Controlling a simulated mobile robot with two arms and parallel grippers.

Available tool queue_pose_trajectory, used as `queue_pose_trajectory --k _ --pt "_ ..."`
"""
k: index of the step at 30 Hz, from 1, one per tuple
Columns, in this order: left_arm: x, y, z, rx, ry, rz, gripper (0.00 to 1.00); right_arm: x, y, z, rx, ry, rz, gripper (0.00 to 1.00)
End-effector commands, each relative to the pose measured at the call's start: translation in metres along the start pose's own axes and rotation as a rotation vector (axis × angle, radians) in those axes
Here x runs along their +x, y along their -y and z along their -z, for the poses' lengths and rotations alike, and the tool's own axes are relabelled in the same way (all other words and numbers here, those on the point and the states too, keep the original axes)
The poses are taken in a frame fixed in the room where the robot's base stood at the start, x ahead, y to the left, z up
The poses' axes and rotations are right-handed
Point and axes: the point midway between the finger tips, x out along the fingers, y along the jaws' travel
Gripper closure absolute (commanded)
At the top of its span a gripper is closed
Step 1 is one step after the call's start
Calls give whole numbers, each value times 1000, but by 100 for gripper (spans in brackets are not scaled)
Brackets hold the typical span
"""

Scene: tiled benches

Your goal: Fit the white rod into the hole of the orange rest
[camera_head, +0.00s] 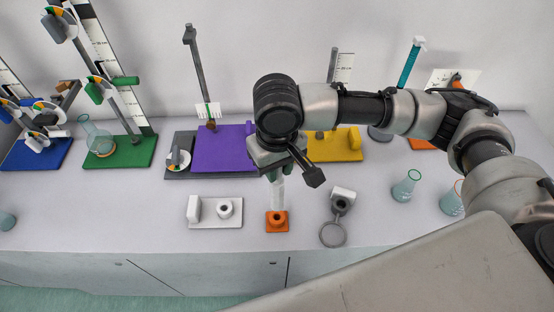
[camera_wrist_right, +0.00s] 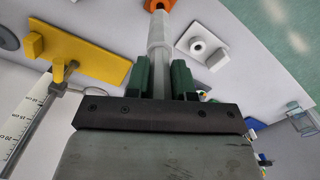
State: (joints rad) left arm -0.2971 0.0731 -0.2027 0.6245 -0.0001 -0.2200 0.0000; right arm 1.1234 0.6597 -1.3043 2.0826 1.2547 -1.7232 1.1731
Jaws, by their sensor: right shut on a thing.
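The white rod (camera_head: 277,196) hangs about upright below my right gripper (camera_head: 276,174). In the right wrist view the green fingers of my right gripper (camera_wrist_right: 161,80) are shut on the rod (camera_wrist_right: 158,35), one on each side. The orange rest (camera_head: 277,225) stands on the bench straight below the rod; it also shows at the top edge of the right wrist view (camera_wrist_right: 154,5). The rod's lower end meets the rest's top in both pictures. Its hole is hidden by the rod, and I cannot tell whether the end is in it. My left gripper is not in view.
A white base with a block and a ringed holder (camera_head: 215,221) stands left of the rest. A grey ring stand (camera_head: 333,234) lies to its right. Behind are a purple plate (camera_head: 222,150) and a yellow plate (camera_head: 336,150). Glass flasks (camera_head: 404,188) stand at the right.

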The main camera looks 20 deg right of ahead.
Motion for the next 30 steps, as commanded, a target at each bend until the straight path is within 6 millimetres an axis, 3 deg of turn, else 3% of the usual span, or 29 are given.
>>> queue_pose_trajectory --k 9,30 --pt "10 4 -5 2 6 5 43 27 0 0 -1 2 0 90" --pt "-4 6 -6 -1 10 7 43 24 0 0 -1 1 1 90"
